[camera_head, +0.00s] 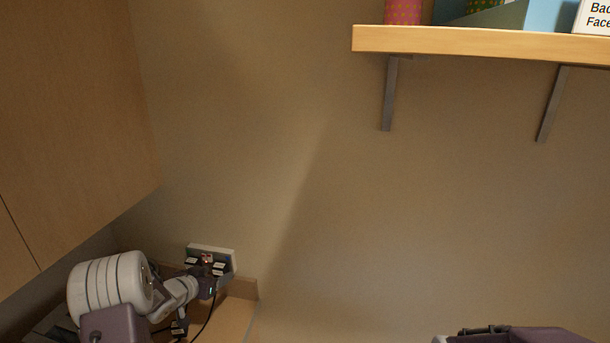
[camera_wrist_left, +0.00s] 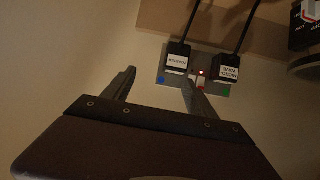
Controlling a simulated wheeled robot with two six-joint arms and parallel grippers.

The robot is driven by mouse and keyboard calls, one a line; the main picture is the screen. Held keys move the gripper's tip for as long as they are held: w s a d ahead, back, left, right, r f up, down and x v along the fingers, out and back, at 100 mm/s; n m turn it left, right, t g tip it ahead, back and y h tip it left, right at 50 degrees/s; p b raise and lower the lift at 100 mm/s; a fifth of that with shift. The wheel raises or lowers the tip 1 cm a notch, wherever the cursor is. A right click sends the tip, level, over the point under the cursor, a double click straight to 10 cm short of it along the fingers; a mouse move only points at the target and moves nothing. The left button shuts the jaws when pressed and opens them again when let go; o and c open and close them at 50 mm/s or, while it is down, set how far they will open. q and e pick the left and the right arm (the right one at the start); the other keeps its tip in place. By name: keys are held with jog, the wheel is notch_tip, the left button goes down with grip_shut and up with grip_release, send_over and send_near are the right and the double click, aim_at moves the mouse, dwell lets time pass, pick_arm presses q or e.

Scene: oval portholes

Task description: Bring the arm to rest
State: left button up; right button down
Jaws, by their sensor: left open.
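My left arm comes in at the lower left of the head view. Its gripper (camera_wrist_left: 158,86) is open in the left wrist view, with its two dark fingers apart and nothing seen between them. A wall socket plate (camera_head: 212,252) is on the wall just beyond it. In the left wrist view the socket plate (camera_wrist_left: 163,76) lies beyond the right finger, which overlaps its lower part. Two black plugs with white labels, a left one (camera_wrist_left: 177,57) and a right one (camera_wrist_left: 232,69), sit in the plate. Whether the finger touches the plate cannot be told.
A wooden cabinet (camera_head: 70,120) hangs at the left above my arm. A wooden shelf (camera_head: 470,42) on metal brackets is at the upper right, with several items on it. A cable (camera_head: 208,318) runs down below the socket. The wall between is bare.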

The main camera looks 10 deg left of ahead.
pick_arm(q)
jog(key=s+d+r+b, duration=0.25)
jog(key=d+b, duration=0.35)
jog(key=d, duration=1)
jog(key=s+f+g, duration=0.3)
jog(key=s+f, duration=0.1)
jog(key=s, duration=0.5)
jog(key=s+d+f+n+g, duration=0.1)
jog(key=s+f+g, duration=0.3)
jog(key=s, duration=0.5)
jog(key=s+f+n+g+y+b, duration=0.1)
jog(key=s+f+g, duration=0.2)
jog(key=s, duration=0.6)
jog(key=shift+s+d+f+g, duration=0.3)
jog(key=shift+f+g, duration=0.1)
jog(key=shift+f, duration=0.15)
jog(key=shift+a, duration=0.15)
jog(key=shift+w, duration=0.1)
